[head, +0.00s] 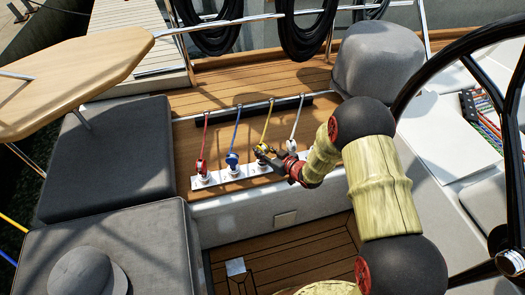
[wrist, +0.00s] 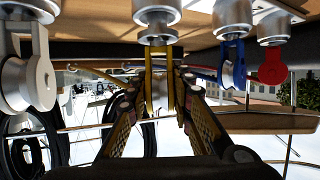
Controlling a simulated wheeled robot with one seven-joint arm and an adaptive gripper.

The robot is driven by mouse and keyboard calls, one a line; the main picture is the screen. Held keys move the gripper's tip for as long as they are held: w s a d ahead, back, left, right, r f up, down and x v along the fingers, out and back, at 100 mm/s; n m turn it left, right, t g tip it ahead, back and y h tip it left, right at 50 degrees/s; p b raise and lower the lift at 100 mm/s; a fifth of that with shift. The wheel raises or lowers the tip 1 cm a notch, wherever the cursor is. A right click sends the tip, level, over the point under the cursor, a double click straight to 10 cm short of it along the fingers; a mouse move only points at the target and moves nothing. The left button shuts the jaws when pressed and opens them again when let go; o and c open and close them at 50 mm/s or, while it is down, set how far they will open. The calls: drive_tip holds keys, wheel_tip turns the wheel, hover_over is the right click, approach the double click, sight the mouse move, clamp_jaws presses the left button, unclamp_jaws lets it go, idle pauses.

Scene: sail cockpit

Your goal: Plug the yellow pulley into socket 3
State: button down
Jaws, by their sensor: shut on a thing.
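The yellow pulley (wrist: 161,92) has a yellow frame around a silver wheel. My gripper (wrist: 160,100) is shut on it, with one finger on each side in the wrist view. In the head view my gripper (head: 268,154) holds the yellow pulley (head: 262,148) over the white socket strip (head: 219,182), with a yellow line running up from it. In the wrist view, which looks upside down, a round silver socket (wrist: 158,18) lines up with the pulley's end. I cannot tell whether the pulley is seated in it. Socket numbers are not readable.
The red pulley (head: 201,166) and blue pulley (head: 232,160) stand on the strip left of my gripper. The white pulley (head: 292,147) stands close on its right. Grey cushions (head: 106,160) lie left, a dark steering wheel (head: 410,90) right.

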drive_tip(key=shift+f+b, duration=0.6)
drive_tip(key=shift+f, duration=0.25)
drive_tip(key=c, duration=1.5)
unclamp_jaws()
drive_tip(key=v, duration=1.2)
drive_tip(key=shift+f, duration=0.1)
